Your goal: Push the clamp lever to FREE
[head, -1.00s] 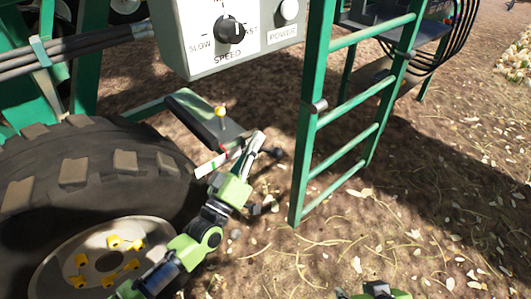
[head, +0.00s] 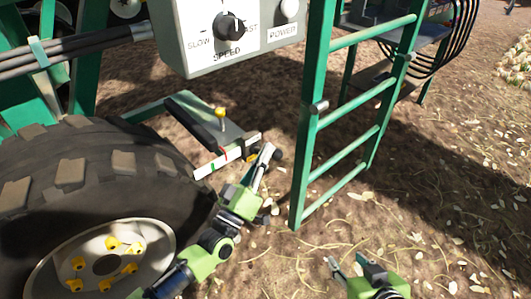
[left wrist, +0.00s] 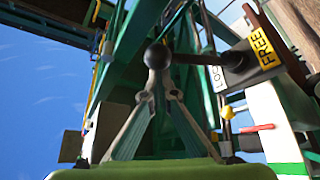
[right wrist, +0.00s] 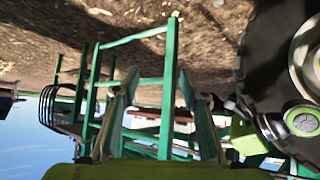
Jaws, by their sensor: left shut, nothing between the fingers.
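The clamp lever shows in the left wrist view as a dark bar (left wrist: 195,59) with a black ball knob (left wrist: 156,56). The bar runs left from a dark block beside a white LOCK label, partly hidden, and a yellow FREE label (left wrist: 263,47). The knob also shows in the head view (head: 277,155). My left gripper (head: 268,149) is shut and empty, its fingertips (left wrist: 154,72) right at the knob; I cannot tell if they touch. My right gripper (head: 346,262) is open and empty, low in the head view, away from the lever.
A green ladder (head: 310,130) stands just right of the lever. A large tyre (head: 90,160) is at left, and a grey control box (head: 225,55) hangs above. A yellow-knobbed rod (head: 220,113) rises near a red-green marked strip (head: 222,158). Bare ground lies at right.

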